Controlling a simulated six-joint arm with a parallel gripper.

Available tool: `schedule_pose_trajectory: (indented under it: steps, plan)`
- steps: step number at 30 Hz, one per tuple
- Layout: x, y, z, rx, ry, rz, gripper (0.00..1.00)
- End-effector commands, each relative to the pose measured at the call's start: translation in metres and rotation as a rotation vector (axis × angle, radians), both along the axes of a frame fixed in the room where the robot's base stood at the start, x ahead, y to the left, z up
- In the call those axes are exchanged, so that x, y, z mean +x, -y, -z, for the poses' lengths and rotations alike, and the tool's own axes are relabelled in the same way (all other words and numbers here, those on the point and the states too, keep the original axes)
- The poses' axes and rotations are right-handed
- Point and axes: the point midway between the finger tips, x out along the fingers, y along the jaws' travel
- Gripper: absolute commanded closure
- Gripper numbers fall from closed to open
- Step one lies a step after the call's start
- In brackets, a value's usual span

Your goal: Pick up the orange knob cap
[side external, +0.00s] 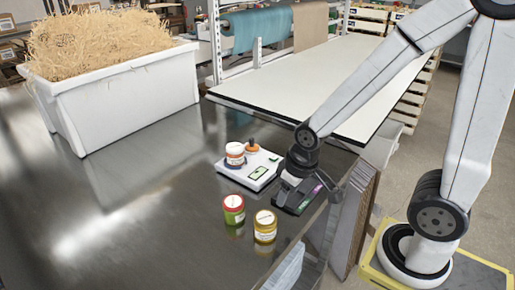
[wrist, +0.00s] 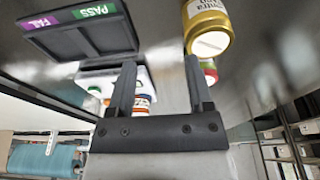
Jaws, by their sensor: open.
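The orange knob cap (side external: 252,148), with a dark stem on top, shows in the side view at the back edge of the white scale (side external: 262,182). I cannot tell whether it rests on the scale or just behind it. A white-lidded jar with an orange label (side external: 235,155) stands on the scale to its left. My gripper (wrist: 160,60) is open, with nothing between its fingers. In the side view it is low over the dark tray, to the right of the scale and apart from the cap. In the wrist view I cannot make out the cap clearly.
A red-and-green jar (side external: 233,210) and a gold jar (side external: 265,227) stand in front of the scale. The dark tray (wrist: 85,42) has PASS and FAIL labels. A white bin of shredded paper (side external: 130,100) stands at the back left. The metal table's left side is clear.

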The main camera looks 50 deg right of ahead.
Motion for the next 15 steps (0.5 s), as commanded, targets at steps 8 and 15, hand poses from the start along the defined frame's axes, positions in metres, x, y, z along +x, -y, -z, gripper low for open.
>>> schedule_pose_trajectory:
  steps: [8,15]
  plan:
    - [0.001,0.0,0.0,0.0,0.0,0.002,0.33]
    - [0.018,0.005,-0.004,0.016,-0.011,0.087,0.33]
